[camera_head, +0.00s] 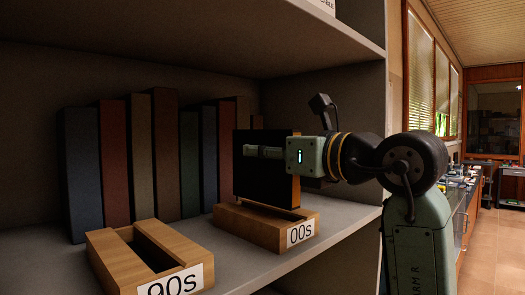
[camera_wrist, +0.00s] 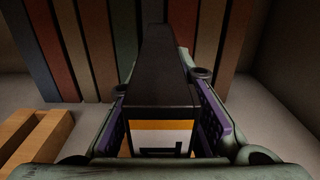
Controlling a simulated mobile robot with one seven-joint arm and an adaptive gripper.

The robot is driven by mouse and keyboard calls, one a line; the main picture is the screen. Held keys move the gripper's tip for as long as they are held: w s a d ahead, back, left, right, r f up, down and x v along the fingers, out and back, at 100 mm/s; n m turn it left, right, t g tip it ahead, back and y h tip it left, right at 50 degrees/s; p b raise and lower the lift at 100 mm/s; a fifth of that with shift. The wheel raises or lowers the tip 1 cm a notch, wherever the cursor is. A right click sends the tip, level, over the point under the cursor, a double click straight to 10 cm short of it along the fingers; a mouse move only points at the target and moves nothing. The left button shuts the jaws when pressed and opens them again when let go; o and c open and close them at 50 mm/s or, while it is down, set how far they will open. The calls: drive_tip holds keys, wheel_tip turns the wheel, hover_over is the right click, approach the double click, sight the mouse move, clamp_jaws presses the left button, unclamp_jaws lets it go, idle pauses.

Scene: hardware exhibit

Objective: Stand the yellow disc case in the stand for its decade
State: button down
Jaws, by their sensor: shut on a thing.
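The disc case (camera_head: 262,185) looks almost black in the shade, with a brown-orange narrow edge facing the aisle. My gripper (camera_head: 264,152) is shut on it and holds it upright over the 00s stand (camera_head: 240,223). Its lower edge meets the stand's top in the picture; I cannot tell whether it is in the slot. In the wrist view the case (camera_wrist: 160,65) runs away between the purple finger pads. An orange band and a white label show below it, the label's marking cut off. The 90s stand (camera_head: 178,247) is to the left, its slot empty.
Several upright books or binders (camera_head: 115,160) line the shelf's back. The shelf board (camera_head: 340,225) is bare right of the 00s stand. A side wall (camera_head: 340,110) and an upper shelf (camera_head: 200,35) bound the space. A room with windows lies to the right.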

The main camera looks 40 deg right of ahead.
sight(297, 177)
drive_tip(key=shift+f+b, duration=0.4)
drive_tip(key=shift+f, duration=0.1)
idle(1.4)
drive_tip(key=shift+f+b, duration=1.1)
drive_tip(key=shift+f, duration=0.3)
drive_tip(key=c, duration=1.4)
unclamp_jaws()
drive_tip(key=shift+o, duration=0.2)
drive_tip(key=shift+s, duration=0.1)
drive_tip(key=shift+s+d, duration=0.2)
drive_tip(key=shift+s, duration=1.75)
drive_tip(key=shift+s+d, duration=0.15)
drive_tip(key=shift+s, duration=1.8)
